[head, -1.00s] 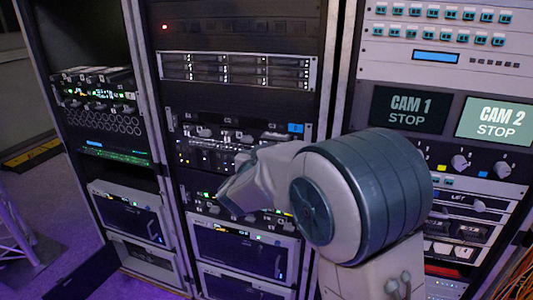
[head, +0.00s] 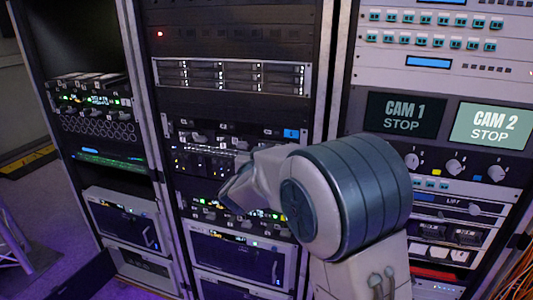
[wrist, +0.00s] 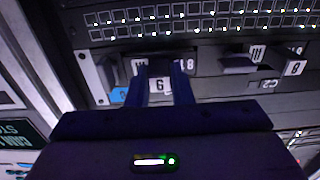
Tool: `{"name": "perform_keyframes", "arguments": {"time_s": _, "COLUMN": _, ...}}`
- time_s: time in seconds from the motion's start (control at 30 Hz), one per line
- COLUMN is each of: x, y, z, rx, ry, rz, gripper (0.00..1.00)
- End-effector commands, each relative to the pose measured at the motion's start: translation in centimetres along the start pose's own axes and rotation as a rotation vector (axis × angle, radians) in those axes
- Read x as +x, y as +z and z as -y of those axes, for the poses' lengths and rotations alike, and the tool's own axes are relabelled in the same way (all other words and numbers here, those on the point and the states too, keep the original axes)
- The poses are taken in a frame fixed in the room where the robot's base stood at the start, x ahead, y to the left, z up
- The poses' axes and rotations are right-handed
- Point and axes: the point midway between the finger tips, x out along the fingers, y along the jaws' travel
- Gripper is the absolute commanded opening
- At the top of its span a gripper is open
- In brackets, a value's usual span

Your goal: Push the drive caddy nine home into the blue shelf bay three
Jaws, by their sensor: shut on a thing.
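The wrist view is upside down, so the label on the held front reads like a 6; it is the 9 of drive caddy nine (wrist: 160,86). My gripper (wrist: 160,70) has its two dark blue fingers closed on the sides of this caddy's front. The caddy is at the row of slots in the shelf; how deep it sits cannot be told. A blue tag (wrist: 118,95) marks this shelf, and it also shows in the head view (head: 291,134). In the head view my arm hides the caddy and the fingertips. The bay's own number is not readable.
Neighbouring caddies, one marked 8 (wrist: 293,68), stick out beside the held one. A perforated panel with small lights (wrist: 200,22) lies along the row. In the head view, CAM 1 and CAM 2 screens (head: 492,124) stand right of my arm and a drive unit (head: 230,77) sits above.

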Motion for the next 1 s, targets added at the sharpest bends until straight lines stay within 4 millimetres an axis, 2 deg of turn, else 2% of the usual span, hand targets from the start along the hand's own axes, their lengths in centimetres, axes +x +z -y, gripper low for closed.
{"name": "perform_keyframes", "arguments": {"time_s": 0.23, "x": 0.8, "y": -0.1, "z": 0.0, "rx": 0.000, "ry": 0.001, "rz": -0.002, "gripper": 0.00}}
{"name": "perform_keyframes", "arguments": {"time_s": 0.27, "x": 0.9, "y": -0.1, "z": 0.0, "rx": 0.001, "ry": 0.001, "rz": -0.002, "gripper": 0.23}}
{"name": "perform_keyframes", "arguments": {"time_s": 0.33, "x": 0.8, "y": -0.1, "z": 0.0, "rx": 0.001, "ry": 0.001, "rz": -0.002, "gripper": 0.42}}
{"name": "perform_keyframes", "arguments": {"time_s": 0.37, "x": 0.8, "y": -0.1, "z": 0.0, "rx": 0.001, "ry": 0.001, "rz": -0.002, "gripper": 0.45}}
{"name": "perform_keyframes", "arguments": {"time_s": 0.63, "x": 0.7, "y": 0.1, "z": 0.0, "rx": 0.000, "ry": 0.000, "rz": 0.002, "gripper": 0.45}}
{"name": "perform_keyframes", "arguments": {"time_s": 0.73, "x": 0.1, "y": 0.1, "z": 0.1, "rx": 0.001, "ry": -0.001, "rz": 0.001, "gripper": 0.45}}
{"name": "perform_keyframes", "arguments": {"time_s": 0.87, "x": -1.9, "y": 0.1, "z": 0.1, "rx": 0.002, "ry": -0.003, "rz": 0.001, "gripper": 0.45}}
{"name": "perform_keyframes", "arguments": {"time_s": 1.0, "x": -5.2, "y": 0.1, "z": 0.1, "rx": 0.001, "ry": -0.004, "rz": -0.001, "gripper": 0.45}}
